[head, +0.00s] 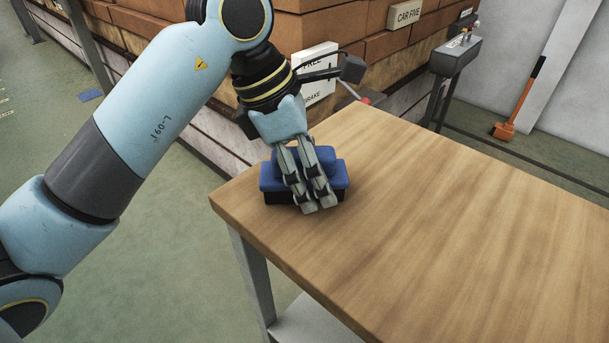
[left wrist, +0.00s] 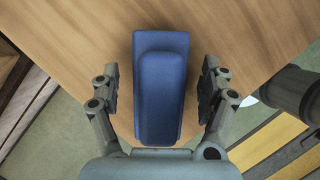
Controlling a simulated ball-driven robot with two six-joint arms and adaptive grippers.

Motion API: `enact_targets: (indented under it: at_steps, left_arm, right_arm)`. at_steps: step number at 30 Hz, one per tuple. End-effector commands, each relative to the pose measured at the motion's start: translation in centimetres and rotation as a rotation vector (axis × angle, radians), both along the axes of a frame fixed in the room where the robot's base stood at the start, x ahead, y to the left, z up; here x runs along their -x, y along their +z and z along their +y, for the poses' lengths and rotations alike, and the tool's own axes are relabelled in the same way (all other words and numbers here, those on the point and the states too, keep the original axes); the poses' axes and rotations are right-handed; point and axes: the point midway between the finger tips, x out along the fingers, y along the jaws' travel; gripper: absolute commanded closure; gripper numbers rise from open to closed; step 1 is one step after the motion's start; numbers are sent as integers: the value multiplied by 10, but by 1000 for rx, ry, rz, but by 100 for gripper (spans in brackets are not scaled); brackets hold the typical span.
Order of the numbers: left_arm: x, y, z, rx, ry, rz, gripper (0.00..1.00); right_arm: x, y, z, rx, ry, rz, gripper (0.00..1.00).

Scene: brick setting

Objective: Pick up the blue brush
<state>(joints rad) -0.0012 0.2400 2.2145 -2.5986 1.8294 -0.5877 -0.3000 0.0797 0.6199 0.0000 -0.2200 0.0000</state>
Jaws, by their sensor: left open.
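The blue brush (head: 337,173) has a blue body with a raised top and a dark underside. It lies on the wooden table (head: 450,220) near the table's left corner. My left gripper (head: 318,208) comes down over the brush from above and partly hides it in the head view. In the left wrist view the brush (left wrist: 160,88) lies lengthwise between the two open fingers of my left gripper (left wrist: 159,88). A gap shows on each side, so the fingers do not touch it there. My right gripper is in neither view.
A stack of bricks (head: 345,35) with white signs stands behind the table. The rest of the visible tabletop is clear.

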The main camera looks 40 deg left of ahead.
Motion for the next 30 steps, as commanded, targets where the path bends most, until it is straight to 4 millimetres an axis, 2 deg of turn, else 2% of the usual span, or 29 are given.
enact_targets:
  at_steps: [3,9,24,30]
  left_arm:
    - [-2,-9,-3,1,0,1,21]
    - [-2,-9,-3,0,-1,0,21]
    - [-2,-9,-3,0,0,0,85]
    - [-3,-8,-3,-1,-1,-1,87]
  right_arm:
    - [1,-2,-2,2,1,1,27]
    - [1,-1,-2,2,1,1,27]
    - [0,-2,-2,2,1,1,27]
    - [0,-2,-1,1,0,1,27]
